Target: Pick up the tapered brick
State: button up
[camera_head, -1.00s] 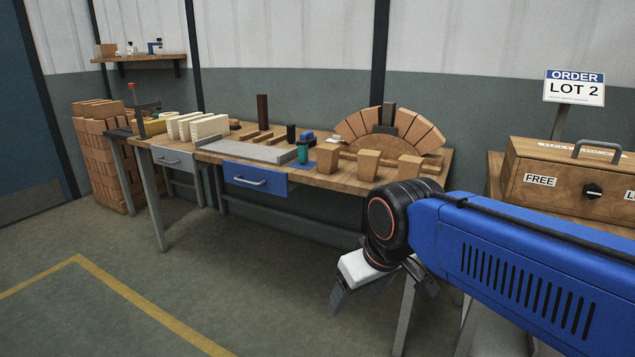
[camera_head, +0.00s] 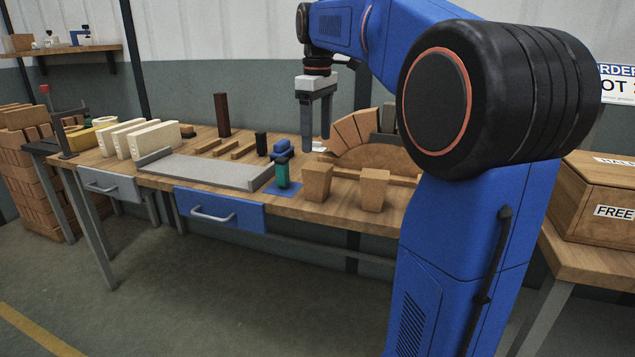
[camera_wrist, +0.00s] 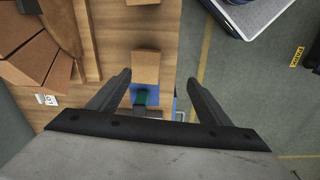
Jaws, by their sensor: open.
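A tapered brick (camera_head: 317,182), wider at its top than at its foot, stands upright near the table's front edge. A second upright brick (camera_head: 374,188), also narrowing slightly downward, stands to its right. My gripper (camera_head: 316,135) points down above the table, open and empty, with its tips higher than the bricks. In the wrist view my gripper (camera_wrist: 158,78) has its fingers spread, with the tapered brick (camera_wrist: 146,66) seen from above between them, nearer the left finger. The brick beside the green object appears to be the same one in both views. My arm hides the table's right end.
A teal-green object (camera_head: 282,172) stands on a blue mat close left of the tapered brick. A brick arch (camera_head: 370,147) stands behind. A grey tray (camera_head: 205,171), pale blocks (camera_head: 130,139) and a dark upright post (camera_head: 222,115) stand left. A wooden box (camera_head: 600,205) is at right.

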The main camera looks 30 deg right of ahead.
aim_at(320, 166)
jog(key=w+d, duration=0.3)
jog(key=shift+n+g, duration=0.3)
jog(key=shift+n, duration=0.1)
notch_tip(320, 166, down, 11)
jog(key=shift+a+r, duration=0.1)
jog(key=shift+w+a+f, duration=0.1)
jog(key=shift+a+f, duration=0.05)
jog(key=shift+f, duration=1.2)
jog(key=shift+a+f, duration=0.1)
jog(key=shift+f, duration=1.25)
jog(key=c, duration=1.4)
